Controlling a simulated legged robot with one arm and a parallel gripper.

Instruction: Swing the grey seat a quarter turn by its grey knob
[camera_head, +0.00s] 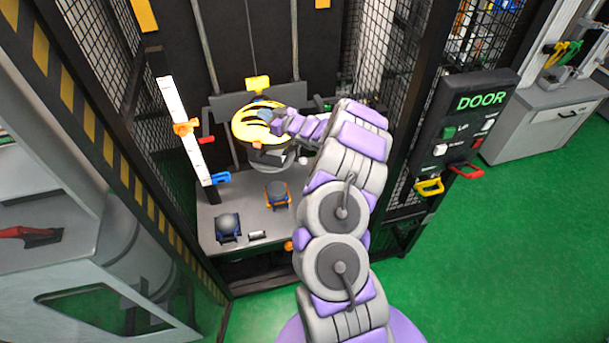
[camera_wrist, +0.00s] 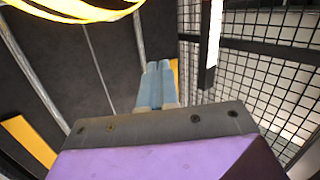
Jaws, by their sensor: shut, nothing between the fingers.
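A grey rounded part (camera_head: 272,161), which looks like the seat, shows below a yellow-and-black disc (camera_head: 243,126). The disc and my arm partly hide it. A small pale grey knob (camera_head: 304,161) shows at its right, close to my arm. My gripper (camera_head: 263,114) is above the disc's middle in the head view. In the wrist view my light blue fingers (camera_wrist: 155,85) are together and empty, pointing at a dark panel. The knob and seat are not seen in the wrist view, and I cannot tell whether the fingers touch the disc.
Mesh walls (camera_head: 400,65) and dark posts enclose the tower. A white scale (camera_head: 185,125) with orange and blue clips stands left. A DOOR panel (camera_head: 462,125) is right; green floor is clear there.

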